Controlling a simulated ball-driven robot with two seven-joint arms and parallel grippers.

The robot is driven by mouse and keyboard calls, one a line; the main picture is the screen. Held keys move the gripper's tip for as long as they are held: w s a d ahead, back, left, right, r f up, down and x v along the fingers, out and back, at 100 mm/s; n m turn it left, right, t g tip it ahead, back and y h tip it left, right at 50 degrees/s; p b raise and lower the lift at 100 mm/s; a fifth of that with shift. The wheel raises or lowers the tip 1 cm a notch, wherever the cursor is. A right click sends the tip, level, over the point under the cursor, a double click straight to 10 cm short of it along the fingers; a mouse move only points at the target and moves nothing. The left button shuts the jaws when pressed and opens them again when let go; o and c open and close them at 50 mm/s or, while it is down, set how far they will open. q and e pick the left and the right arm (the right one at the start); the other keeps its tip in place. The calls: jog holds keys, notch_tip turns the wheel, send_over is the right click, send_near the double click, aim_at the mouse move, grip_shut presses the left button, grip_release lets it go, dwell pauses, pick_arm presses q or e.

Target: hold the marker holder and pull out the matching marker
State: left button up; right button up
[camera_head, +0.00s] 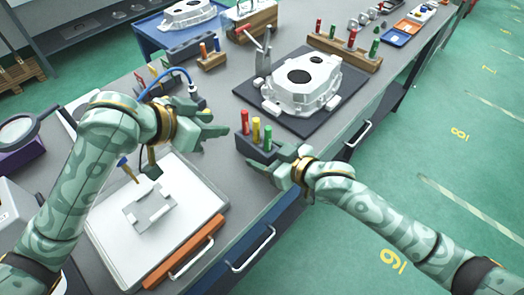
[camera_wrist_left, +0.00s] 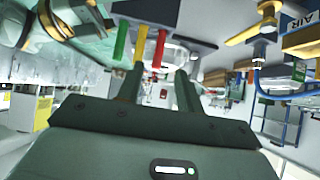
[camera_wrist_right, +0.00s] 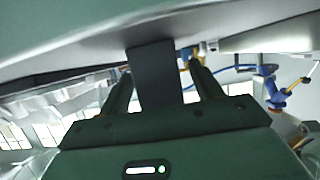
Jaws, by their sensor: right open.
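The marker holder (camera_head: 246,146) is a dark block on the grey bench, with a red marker (camera_head: 245,121), a yellow marker (camera_head: 256,130) and a green marker (camera_head: 268,138) upright in it. My right gripper (camera_head: 266,158) is open at the holder's near right end. In the right wrist view the dark holder (camera_wrist_right: 154,75) stands between its open fingers. My left gripper (camera_head: 222,126) is open and empty, just left of the markers. The left wrist view shows the red marker (camera_wrist_left: 160,48), yellow marker (camera_wrist_left: 140,48) and green marker (camera_wrist_left: 121,40) ahead of its fingers; touching is not visible.
A silver casting (camera_head: 300,82) lies on a dark mat (camera_head: 330,122) behind the holder. A white tray (camera_head: 110,240) with a grey plate (camera_head: 150,208) is at front left. A wooden rack (camera_head: 345,52) with coloured markers stands further back. The bench edge is close to my right arm.

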jog(key=shift+x, duration=1)
jog(key=shift+c, duration=0.4)
